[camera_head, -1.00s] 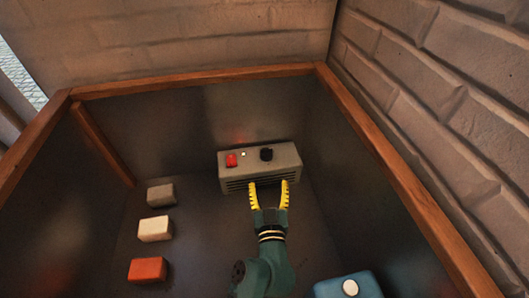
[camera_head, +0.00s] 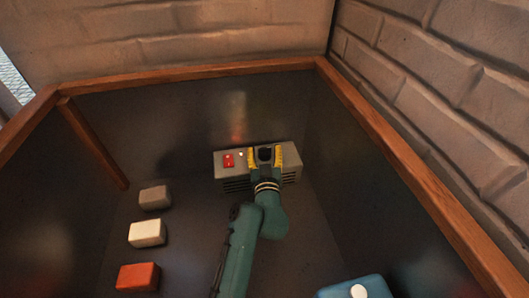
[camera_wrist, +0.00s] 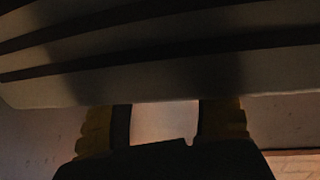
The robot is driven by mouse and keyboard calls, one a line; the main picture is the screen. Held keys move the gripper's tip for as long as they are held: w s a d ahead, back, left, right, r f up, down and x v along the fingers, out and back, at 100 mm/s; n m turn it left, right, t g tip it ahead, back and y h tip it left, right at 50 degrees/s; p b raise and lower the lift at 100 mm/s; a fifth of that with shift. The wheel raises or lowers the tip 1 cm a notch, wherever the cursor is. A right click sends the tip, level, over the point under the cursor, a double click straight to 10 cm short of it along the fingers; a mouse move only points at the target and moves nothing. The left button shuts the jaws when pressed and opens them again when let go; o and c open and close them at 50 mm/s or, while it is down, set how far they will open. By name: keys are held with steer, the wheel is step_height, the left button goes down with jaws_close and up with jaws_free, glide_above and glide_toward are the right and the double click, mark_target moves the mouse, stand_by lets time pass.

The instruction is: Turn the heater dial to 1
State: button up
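The heater (camera_head: 227,172) is a grey box with a dark vent on its front, standing against the back wall of the booth. On its top face are a red switch (camera_head: 229,160), a small white light (camera_head: 241,154) and the black dial (camera_head: 265,153). My gripper (camera_head: 265,157) is open, with its yellow fingers on either side of the dial; I cannot tell whether they touch it. The wrist view shows the heater's slatted front (camera_wrist: 150,55) very close, with the two fingers (camera_wrist: 160,125) apart below it. The dial's marking is too small to read.
A grey block (camera_head: 155,197), a white block (camera_head: 147,233) and an orange-red block (camera_head: 138,277) lie in a row on the left floor. A blue container with a white cap (camera_head: 352,288) is at the bottom right. Wood-trimmed dark walls enclose the space.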

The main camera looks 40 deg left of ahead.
mark_target(265, 149)
steer(key=c, duration=0.9)
steer(key=shift+d+n+g+y, duration=0.1)
steer(key=shift+n+g+y, duration=0.4)
steer(key=shift+g, duration=0.1)
steer(key=n+g+y, duration=0.1)
steer(key=g, duration=0.1)
steer(key=n+g+y, duration=0.1)
steer(key=n+g, duration=0.1)
steer(key=shift+w+y, duration=0.1)
steer(key=shift+y, duration=0.2)
steer(key=shift+n+g+y, duration=0.4)
steer(key=shift+n+g, duration=0.6)
steer(key=shift+g, duration=0.8)
steer(key=o, duration=1.2)
steer(key=shift+s, duration=0.2)
steer(key=shift+c, duration=0.2)
steer(key=shift+w, duration=0.1)
step_height(265, 149, up, 10)
